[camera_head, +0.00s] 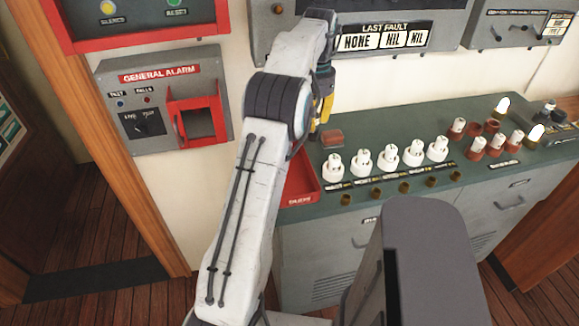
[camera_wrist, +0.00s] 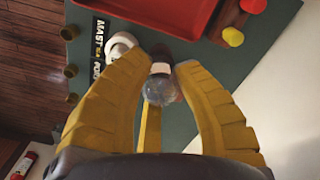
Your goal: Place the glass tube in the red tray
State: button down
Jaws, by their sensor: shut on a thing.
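The glass tube (camera_wrist: 159,89) shows in the wrist view as a clear rounded end with a white band and dark part behind it. My gripper (camera_wrist: 160,76) is shut on it, with a yellow finger on each side. In the head view my gripper (camera_head: 322,108) is above the counter's left part, mostly hidden by my arm, and the tube cannot be made out there. The red tray (camera_head: 303,182) lies on the counter's left end, partly covered by my arm. In the wrist view the red tray (camera_wrist: 165,14) is at the top, beyond the tube.
Several white sockets (camera_head: 388,161) stand in a row right of the tray. A brown block (camera_head: 332,138) sits behind it. Several brown holders with tubes (camera_head: 496,145) stand further right. The general alarm box (camera_head: 163,100) is on the wall at left.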

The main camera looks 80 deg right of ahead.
jog(key=w+a+f+p, duration=0.1)
jog(key=a+f, duration=0.1)
jog(key=w+a+f+p, duration=0.2)
jog(key=f, duration=0.1)
jog(key=w+a+f+p, duration=0.1)
jog(key=w+a+f, duration=0.1)
jog(key=shift+a+f+p, duration=0.2)
jog(key=shift+a+p, duration=0.05)
jog(key=shift+p, duration=0.05)
jog(key=shift+f+p, duration=0.35)
jog(key=shift+f, duration=0.35)
jog(key=shift+f, duration=0.2)
jog(key=c, duration=1)
grip_release()
jog(key=shift+c, duration=0.2)
jog(key=shift+r, duration=0.1)
